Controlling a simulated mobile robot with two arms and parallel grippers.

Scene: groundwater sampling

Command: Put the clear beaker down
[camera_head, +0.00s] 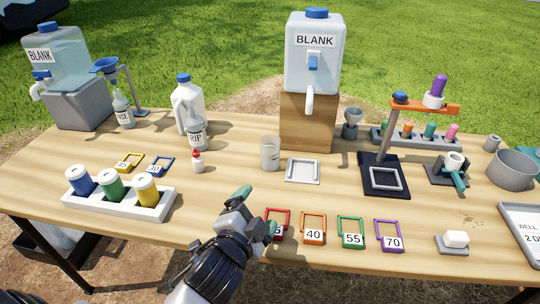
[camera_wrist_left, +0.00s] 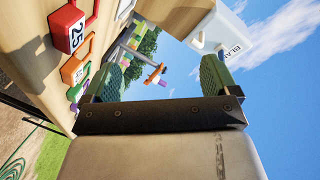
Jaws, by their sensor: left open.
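The clear beaker (camera_head: 270,153) stands upright on the wooden table (camera_head: 225,165), left of the wooden block under the large BLANK container. A small white square tray (camera_head: 303,170) lies just right of it. My left gripper (camera_head: 256,211) is open and empty, nearer the front edge and apart from the beaker. In the left wrist view its two green fingers (camera_wrist_left: 161,76) are spread with nothing held between them. I cannot make out the beaker clearly in that view. My right gripper is not in view.
Coloured numbered frames, including the orange 40 frame (camera_head: 313,228), lie right of my left gripper. A white rack (camera_head: 150,212) with three capped bottles stands left. A BLANK container (camera_head: 315,55) on a wooden block (camera_head: 307,122) stands behind the beaker. Bare table lies left of the gripper.

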